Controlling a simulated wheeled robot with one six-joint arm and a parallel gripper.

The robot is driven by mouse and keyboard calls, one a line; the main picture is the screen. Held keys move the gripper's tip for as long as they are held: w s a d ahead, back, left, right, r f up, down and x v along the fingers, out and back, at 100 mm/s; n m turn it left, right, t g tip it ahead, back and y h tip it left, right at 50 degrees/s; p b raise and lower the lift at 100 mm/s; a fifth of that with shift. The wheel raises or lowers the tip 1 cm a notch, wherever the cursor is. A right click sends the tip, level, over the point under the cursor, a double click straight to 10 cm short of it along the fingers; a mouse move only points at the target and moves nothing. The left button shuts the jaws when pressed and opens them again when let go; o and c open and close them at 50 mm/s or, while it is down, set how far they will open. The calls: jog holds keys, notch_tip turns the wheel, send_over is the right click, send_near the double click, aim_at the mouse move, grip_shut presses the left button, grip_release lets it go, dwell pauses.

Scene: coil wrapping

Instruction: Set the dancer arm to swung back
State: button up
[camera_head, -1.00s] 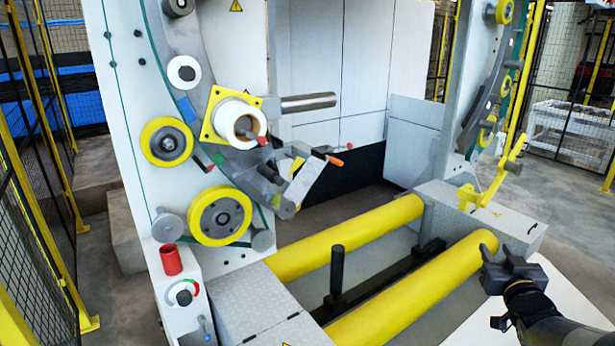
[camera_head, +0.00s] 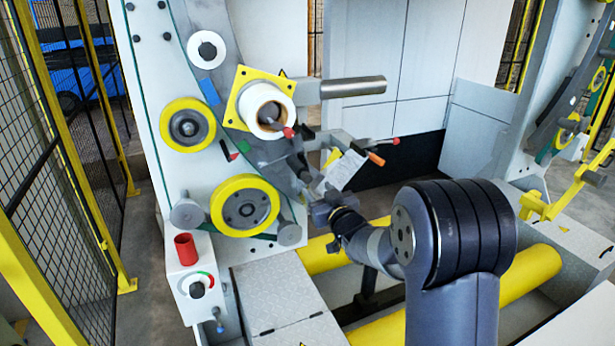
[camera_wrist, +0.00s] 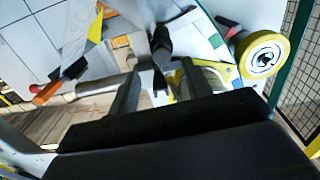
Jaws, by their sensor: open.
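My gripper (camera_head: 318,208) is open, at the lower end of the tilted grey plate on the machine's left frame. In the wrist view its two fingers (camera_wrist: 160,84) stand apart, with a dark upright handle (camera_wrist: 161,42) just beyond and between them. I cannot tell whether they touch it. The handle seems to belong to the dancer arm, but the arm's outline is unclear among the overlapping grey parts. In the head view a white roll (camera_head: 262,105) on a yellow plate sits above my gripper. A lever with an orange grip (camera_head: 375,158) is to its upper right.
Yellow-rimmed wheels (camera_head: 245,203) are left of my gripper. A steel bar (camera_head: 352,87) juts out above it. Yellow floor rollers (camera_head: 530,278) lie below. Mesh fencing (camera_head: 60,150) closes the left side.

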aim_at(308, 180)
jog(key=p+x, duration=0.2)
jog(key=x, duration=0.6)
jog(key=shift+s+a, duration=0.1)
grip_shut()
dwell(0.4)
